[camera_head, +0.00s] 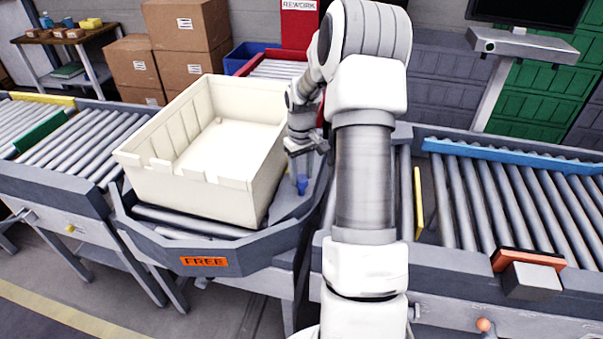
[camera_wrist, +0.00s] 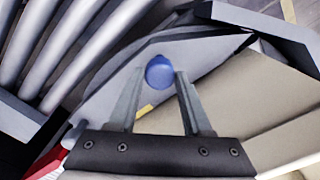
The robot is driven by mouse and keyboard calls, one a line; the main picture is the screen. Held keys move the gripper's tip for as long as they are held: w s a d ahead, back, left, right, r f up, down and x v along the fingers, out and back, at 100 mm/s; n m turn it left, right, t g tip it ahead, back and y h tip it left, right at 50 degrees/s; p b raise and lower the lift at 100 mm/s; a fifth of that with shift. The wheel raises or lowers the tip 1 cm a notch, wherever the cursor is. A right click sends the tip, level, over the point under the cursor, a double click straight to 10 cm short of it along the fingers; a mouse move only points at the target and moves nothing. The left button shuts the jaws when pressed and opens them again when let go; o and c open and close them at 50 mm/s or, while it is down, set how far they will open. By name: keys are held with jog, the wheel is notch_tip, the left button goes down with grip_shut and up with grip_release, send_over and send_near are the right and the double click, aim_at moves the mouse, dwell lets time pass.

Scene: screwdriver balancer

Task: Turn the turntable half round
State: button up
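The turntable (camera_head: 275,243) is a grey, angular-sided roller deck with an orange "FREE" sign on its front. A large cream crate (camera_head: 190,193) stands on it, tilted off the line of the conveyors. A blue knob (camera_head: 302,185) stands up from the deck's right corner, right of the crate. It also shows in the wrist view (camera_wrist: 160,72). My gripper (camera_head: 301,178) points down at the knob. In the wrist view the knob lies between my fingertips (camera_wrist: 160,80), with hardly any gap at either side. I cannot tell whether the fingers touch it.
Roller conveyors adjoin at the left (camera_head: 85,150) and right (camera_head: 500,195). A red-sided conveyor (camera_head: 275,68) lies behind. A blue rail (camera_head: 510,153) runs along the right conveyor's back. Cardboard boxes (camera_head: 186,70) are stacked behind the crate. The floor in front is clear.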

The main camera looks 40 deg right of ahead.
grip_shut()
dwell(1.1)
